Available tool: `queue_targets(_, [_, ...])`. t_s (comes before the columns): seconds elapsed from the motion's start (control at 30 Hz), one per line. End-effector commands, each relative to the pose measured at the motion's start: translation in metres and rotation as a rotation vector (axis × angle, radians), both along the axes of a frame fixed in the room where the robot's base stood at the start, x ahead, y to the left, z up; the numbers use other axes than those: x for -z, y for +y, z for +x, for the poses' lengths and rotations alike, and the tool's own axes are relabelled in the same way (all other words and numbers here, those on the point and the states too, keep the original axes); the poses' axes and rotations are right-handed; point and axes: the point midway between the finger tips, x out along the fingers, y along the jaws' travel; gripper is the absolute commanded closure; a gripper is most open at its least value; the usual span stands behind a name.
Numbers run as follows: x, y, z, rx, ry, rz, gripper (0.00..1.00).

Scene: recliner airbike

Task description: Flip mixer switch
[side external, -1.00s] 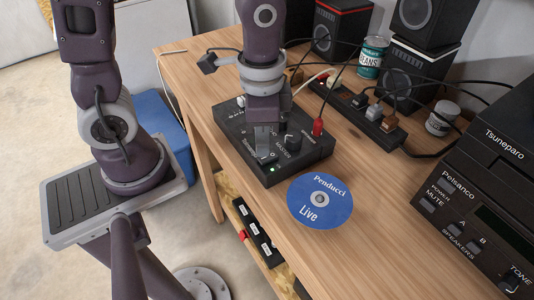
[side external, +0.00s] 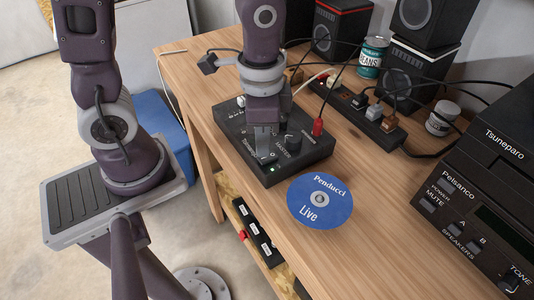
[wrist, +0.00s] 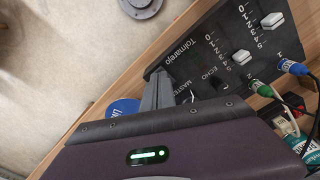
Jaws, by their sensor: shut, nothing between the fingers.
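The black mixer (side external: 313,157) lies on the wooden table, with a MASTER knob (side external: 293,143) and a small lit green light (side external: 271,169) near its front edge. In the wrist view the mixer (wrist: 203,65) shows white slider caps and ECHO and MASTER labels. My gripper (side external: 264,156) is shut and empty, pointing down over the front part of the mixer, left of the knob. It also shows in the wrist view (wrist: 157,88). Its fingertips are at or very near the mixer's top. I cannot tell whether they touch. The switch itself is hidden, probably behind the fingers.
A blue disc (side external: 320,211) lies just right of the mixer. Behind are a power strip (side external: 356,115) with cables, a can (side external: 371,58) and speakers. A black amplifier (side external: 480,200) stands at right.

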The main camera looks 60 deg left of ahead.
Motion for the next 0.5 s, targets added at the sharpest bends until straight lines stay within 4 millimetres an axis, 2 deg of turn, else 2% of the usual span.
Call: queue_targets(0.5, [0.0081, 0.0003, -0.0001, 0.001, 0.0, 0.001, 1.0])
